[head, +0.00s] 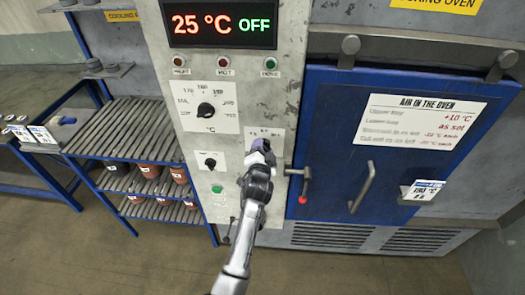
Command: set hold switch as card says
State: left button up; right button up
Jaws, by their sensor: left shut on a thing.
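My left gripper (260,157) reaches up from the bottom of the head view to a white dial plate (276,134) on the grey control panel. It is shut on the knob there, which I take for the hold switch. The gripper hides the knob and most of the plate, so the pointer's setting cannot be read. A small white card (422,190) on the blue oven door appears to read 190 °C, with a smaller line, perhaps 8 h, below. My right gripper is not in view.
The display (222,23) reads 25 °C OFF. A temperature dial (206,110), a smaller dial (211,162) and a green button (217,189) are left of my gripper. A red-tipped door handle (304,185) is close on its right. Racks (130,130) stand left.

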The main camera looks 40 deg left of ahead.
pick_arm(q)
jog(key=shift+n, duration=0.6)
jog(key=o, duration=0.9)
